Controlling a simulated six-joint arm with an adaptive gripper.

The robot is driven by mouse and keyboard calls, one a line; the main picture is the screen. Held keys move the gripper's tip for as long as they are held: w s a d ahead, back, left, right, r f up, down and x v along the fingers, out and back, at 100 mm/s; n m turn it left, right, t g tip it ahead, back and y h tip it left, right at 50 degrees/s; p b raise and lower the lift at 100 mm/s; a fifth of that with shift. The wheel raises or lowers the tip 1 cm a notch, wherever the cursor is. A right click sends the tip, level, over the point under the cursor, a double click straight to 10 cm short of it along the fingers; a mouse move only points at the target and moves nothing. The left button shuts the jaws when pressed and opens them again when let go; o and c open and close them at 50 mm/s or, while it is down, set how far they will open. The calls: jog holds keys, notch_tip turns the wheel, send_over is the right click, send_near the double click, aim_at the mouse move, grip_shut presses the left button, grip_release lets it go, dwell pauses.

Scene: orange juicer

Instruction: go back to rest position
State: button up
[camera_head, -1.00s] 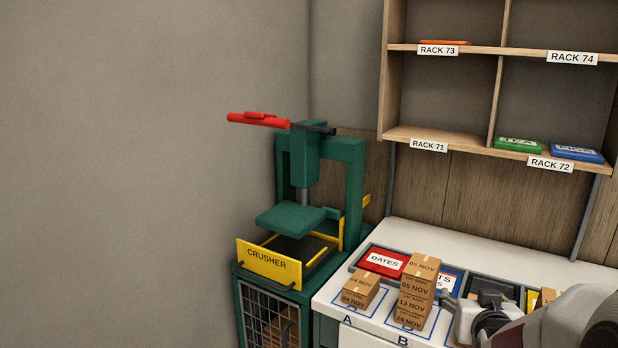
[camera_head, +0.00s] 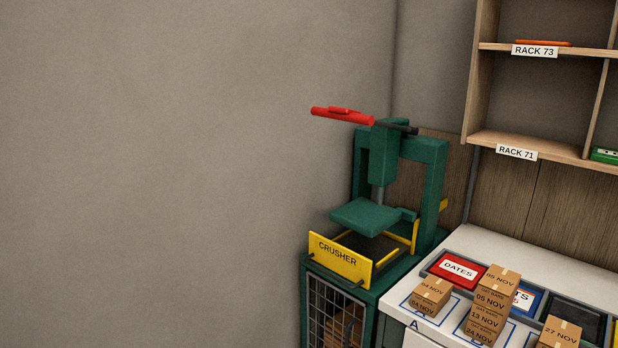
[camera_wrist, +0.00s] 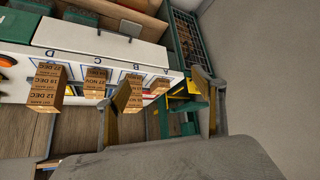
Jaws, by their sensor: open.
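My gripper (camera_wrist: 160,98) shows in the wrist view, its two fingers spread apart with nothing held between them. Beyond the fingers are the counter with its stacked cardboard boxes and the green crusher. The gripper is not in the head view now. I cannot tell its exact distance from the boxes.
The green crusher (camera_head: 370,213) with a red handle (camera_head: 342,116) stands at the counter's left end. Box stacks (camera_head: 490,305) stand on marked spots on the white counter (camera_head: 480,242). A red DATES box (camera_head: 458,269) lies in a tray behind them. Shelves (camera_head: 530,144) hang above. A bare wall (camera_head: 150,170) fills the left.

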jog(key=s+a+n+g+y, duration=0.1)
jog(key=s+a, duration=0.4)
jog(key=s, duration=0.4)
jog(key=shift+a+f+n+g, duration=0.25)
jog(key=shift+f+n+g, duration=0.05)
jog(key=shift+f+g, duration=0.1)
dwell(0.5)
